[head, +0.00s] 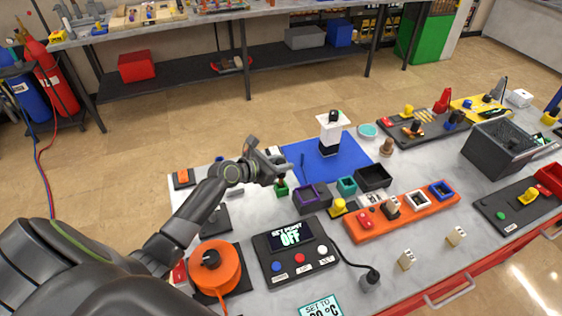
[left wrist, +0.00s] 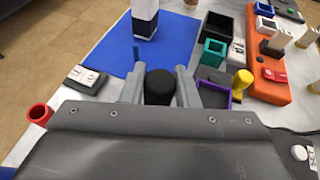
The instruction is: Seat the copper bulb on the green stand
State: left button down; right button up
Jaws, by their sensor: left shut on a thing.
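My left gripper (head: 283,171) is over the table, just left of the blue mat. In the left wrist view its two fingers (left wrist: 159,88) are closed on a black rounded top (left wrist: 159,85), which I take to be the upper end of the copper bulb. The green stand (head: 282,190) is a small block directly below the fingertips in the head view. A small reddish bit shows between fingers and stand. The fingers hide most of the bulb, so I cannot tell whether it touches the stand. My right gripper is not in view.
The blue mat (head: 312,158) carries a white and black post (head: 331,134). A purple open box (head: 312,200), a teal box (head: 346,187) and a yellow knob (head: 339,206) stand close right of the gripper. A control box (head: 297,250) and an orange reel (head: 216,267) are nearer me.

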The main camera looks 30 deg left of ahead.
pick_arm(q)
jog(key=shift+f+b, duration=0.5)
jog(key=shift+f, duration=0.5)
dwell(0.3)
jog(key=shift+f, duration=0.55)
dwell(0.5)
jog(key=shift+f, duration=0.2)
dwell(0.7)
jog(key=c, duration=1)
grip_release()
jog(key=shift+c, duration=0.2)
